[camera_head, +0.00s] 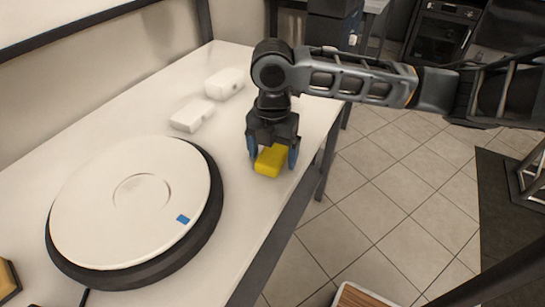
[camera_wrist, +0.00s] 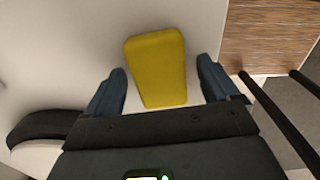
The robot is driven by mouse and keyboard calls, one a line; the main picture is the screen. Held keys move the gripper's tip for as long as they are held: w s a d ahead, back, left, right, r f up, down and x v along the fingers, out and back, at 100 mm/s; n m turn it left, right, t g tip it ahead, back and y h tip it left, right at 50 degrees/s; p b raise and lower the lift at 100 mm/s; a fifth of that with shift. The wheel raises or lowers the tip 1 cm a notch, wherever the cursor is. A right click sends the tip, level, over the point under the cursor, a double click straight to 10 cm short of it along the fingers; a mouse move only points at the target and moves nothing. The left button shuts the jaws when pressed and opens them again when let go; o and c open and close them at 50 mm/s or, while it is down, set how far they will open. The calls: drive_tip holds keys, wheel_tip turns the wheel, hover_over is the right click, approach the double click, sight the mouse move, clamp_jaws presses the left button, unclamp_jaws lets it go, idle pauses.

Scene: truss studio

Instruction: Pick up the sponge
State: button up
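In the wrist view the sponge (camera_wrist: 157,68) sits between the two open fingers of my gripper (camera_wrist: 161,80). White gaps show between the sponge and both fingers there. The sponge's far side is partly hidden by my gripper in the head view.
A round white turntable (camera_head: 125,200) with a black base stands to the left. A yellow and black object (camera_head: 8,278) is at the lower left. The white table (camera_head: 225,225) drops to the tiled floor at right.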

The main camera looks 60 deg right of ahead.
sight(277, 150)
drive_tip(key=c, duration=1)
drive_tip(key=shift+r, duration=0.1)
drive_tip(key=shift+r, duration=0.5)
drive_tip(key=r, duration=0.2)
drive_tip(key=d+r, duration=0.1)
drive_tip(key=shift+s+d+r, duration=0.15)
drive_tip(key=shift+d+r, duration=0.05)
drive_tip(key=shift+r, duration=0.15)
drive_tip(key=d+r, duration=0.2)
drive_tip(key=d, duration=0.1)
drive_tip(key=s+d+r, duration=0.1)
drive_tip(key=d+r, duration=0.1)
drive_tip(key=d, duration=0.1)
drive_tip(key=s+d+r, duration=0.1)
drive_tip(key=d+r, duration=0.1)
drive_tip(key=d, duration=0.2)
drive_tip(key=shift+s+r, duration=0.1)
drive_tip(key=shift+s, duration=0.1)
